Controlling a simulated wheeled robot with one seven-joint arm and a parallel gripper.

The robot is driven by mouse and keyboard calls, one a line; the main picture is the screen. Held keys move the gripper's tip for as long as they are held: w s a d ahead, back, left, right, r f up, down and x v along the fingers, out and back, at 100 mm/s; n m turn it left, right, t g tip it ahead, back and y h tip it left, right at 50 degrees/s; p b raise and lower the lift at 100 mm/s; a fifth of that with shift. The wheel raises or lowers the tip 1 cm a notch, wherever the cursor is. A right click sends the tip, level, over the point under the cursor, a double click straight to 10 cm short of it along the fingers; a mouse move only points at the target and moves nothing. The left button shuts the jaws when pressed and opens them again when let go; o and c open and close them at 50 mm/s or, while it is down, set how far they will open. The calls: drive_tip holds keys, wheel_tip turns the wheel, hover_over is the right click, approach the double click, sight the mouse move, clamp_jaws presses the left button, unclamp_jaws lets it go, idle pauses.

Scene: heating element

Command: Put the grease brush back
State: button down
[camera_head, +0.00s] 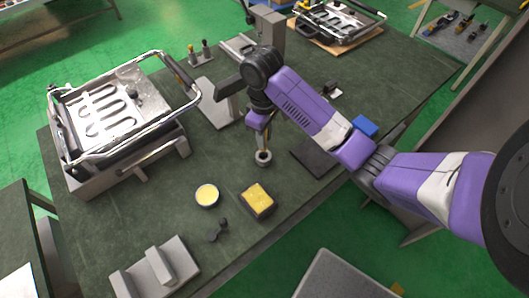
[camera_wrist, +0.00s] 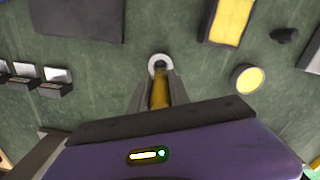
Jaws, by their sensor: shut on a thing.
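My gripper (camera_head: 262,138) points down over the middle of the green bench and is shut on the grease brush. In the wrist view the brush's brown-yellow handle (camera_wrist: 159,95) runs between the two fingers (camera_wrist: 159,92). A small round metal holder (camera_head: 263,158) stands on the bench directly under the fingertips. It shows as a pale ring (camera_wrist: 160,65) at the end of the brush in the wrist view. The brush's lower end is at or in the ring; I cannot tell how deep, and the bristles are hidden.
A round tin of yellow grease (camera_head: 207,195) and a dark tray with a yellow pad (camera_head: 257,201) lie nearby. A small black knobbed tool (camera_head: 218,230) is in front. A large hinged heating press (camera_head: 122,106) stands left. A dark flat plate (camera_head: 318,157) lies right.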

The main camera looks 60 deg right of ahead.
drive_tip(key=shift+f, duration=3.35)
drive_tip(key=c, duration=1.2)
unclamp_jaws()
drive_tip(key=shift+f, duration=0.1)
wheel_tip(320, 180, up, 12)
drive_tip(key=p, duration=0.4)
drive_tip(key=shift+w, duration=0.1)
